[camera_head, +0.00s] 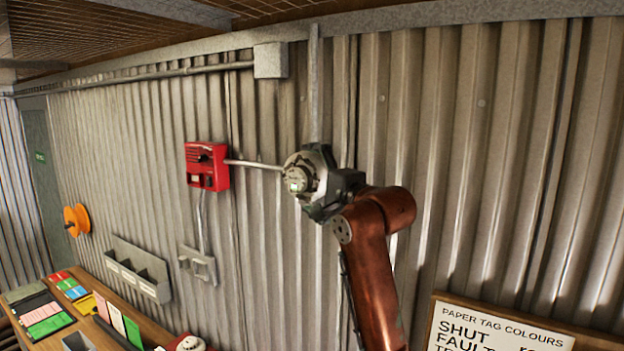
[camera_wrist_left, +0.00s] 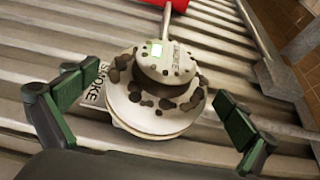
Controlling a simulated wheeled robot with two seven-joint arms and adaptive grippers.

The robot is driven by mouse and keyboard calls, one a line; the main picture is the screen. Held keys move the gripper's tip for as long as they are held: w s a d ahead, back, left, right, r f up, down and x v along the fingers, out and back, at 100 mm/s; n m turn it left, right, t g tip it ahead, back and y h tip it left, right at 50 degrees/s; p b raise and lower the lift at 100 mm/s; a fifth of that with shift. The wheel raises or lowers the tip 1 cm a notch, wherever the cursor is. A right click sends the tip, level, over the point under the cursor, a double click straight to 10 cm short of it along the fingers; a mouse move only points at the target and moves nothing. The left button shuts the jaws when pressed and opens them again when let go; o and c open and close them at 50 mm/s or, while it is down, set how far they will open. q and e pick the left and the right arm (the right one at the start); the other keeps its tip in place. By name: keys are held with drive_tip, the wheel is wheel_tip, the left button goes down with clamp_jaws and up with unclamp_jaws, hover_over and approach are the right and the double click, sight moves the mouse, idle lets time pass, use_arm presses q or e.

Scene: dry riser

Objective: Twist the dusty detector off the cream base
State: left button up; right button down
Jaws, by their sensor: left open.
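The dusty detector (camera_wrist_left: 165,65) is a pale round unit with dark specks and a small green-lit patch, mounted on the corrugated wall. In the head view the detector (camera_head: 298,178) is partly hidden by my gripper. The cream base (camera_wrist_left: 148,124) shows as a wider pale disc under it in the wrist view. My left gripper (camera_wrist_left: 157,90) is open, with one green-padded finger on each side of the detector and visible gaps between. In the head view my left gripper (camera_head: 318,182) is at the detector. My right gripper is not in view.
A red call box (camera_head: 207,166) is on the wall left of the detector, joined by a conduit (camera_head: 252,164). A grey wall tray (camera_head: 138,270) hangs lower left, above a wooden bench (camera_head: 150,330) with coloured cards. A paper tag sign (camera_head: 495,330) stands lower right.

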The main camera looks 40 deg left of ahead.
sight(294, 184)
use_arm(q)
drive_tip(key=shift+d, duration=0.1)
drive_tip(key=c, duration=1.1)
drive_tip(key=shift+c, duration=0.2)
drive_tip(key=shift+s, duration=0.15)
drive_tip(key=shift+s+b, duration=0.3)
drive_tip(key=shift+b, duration=0.05)
drive_tip(key=shift+s+d+b, duration=0.15)
drive_tip(key=shift+s+b, duration=0.6)
drive_tip(key=shift+s, duration=0.55)
drive_tip(key=shift+s+d+b, duration=0.15)
drive_tip(key=shift+s+b, duration=0.55)
drive_tip(key=shift+s, duration=0.6)
